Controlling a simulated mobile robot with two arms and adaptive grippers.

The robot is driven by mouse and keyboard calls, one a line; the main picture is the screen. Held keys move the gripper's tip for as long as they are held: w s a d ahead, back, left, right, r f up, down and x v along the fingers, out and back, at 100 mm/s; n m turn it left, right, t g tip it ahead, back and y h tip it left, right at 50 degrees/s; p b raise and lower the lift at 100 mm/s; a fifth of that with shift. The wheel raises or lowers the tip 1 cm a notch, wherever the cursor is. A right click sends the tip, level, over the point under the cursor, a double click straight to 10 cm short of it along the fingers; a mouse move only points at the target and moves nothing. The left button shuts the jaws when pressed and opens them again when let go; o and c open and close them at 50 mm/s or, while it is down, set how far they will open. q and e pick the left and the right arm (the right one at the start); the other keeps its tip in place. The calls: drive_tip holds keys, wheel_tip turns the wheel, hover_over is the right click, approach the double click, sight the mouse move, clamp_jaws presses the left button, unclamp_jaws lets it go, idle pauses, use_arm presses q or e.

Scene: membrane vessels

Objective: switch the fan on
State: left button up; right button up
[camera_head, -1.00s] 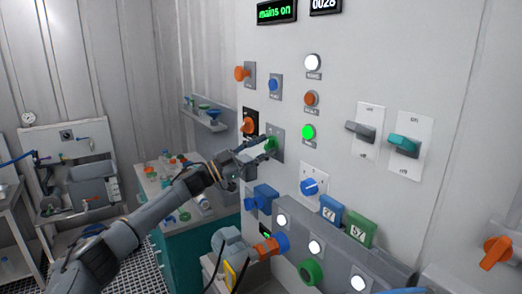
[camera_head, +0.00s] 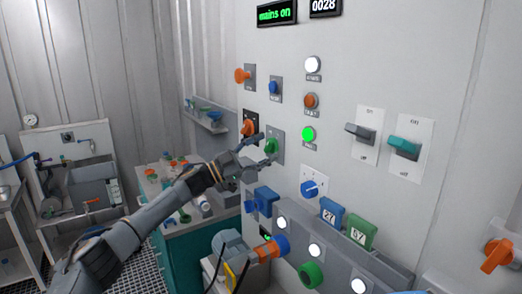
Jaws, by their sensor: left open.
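My left gripper (camera_head: 268,149) is open, with its two fingers spread above and below a green knob (camera_head: 271,146) on a grey plate on the wall panel. The knob shows between the fingertips; I cannot tell whether they touch it. Other panel controls are an orange knob on a black plate (camera_head: 248,129), a blue dial (camera_head: 310,189), a grey lever switch (camera_head: 360,132) and a teal lever switch (camera_head: 404,147). The control labels are too small to read, so I cannot tell which is the fan switch. A round green lamp (camera_head: 308,134) is lit.
The display (camera_head: 276,14) reads "mains on". Below the panel, a grey ledge (camera_head: 335,250) carries white lamps and blue and green boxes. A teal bench (camera_head: 195,243) with small items stands behind my left arm. An orange handle (camera_head: 497,254) is at the right.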

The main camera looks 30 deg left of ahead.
use_arm(q)
drive_tip(key=v, duration=1.2)
drive_tip(key=shift+w, duration=0.1)
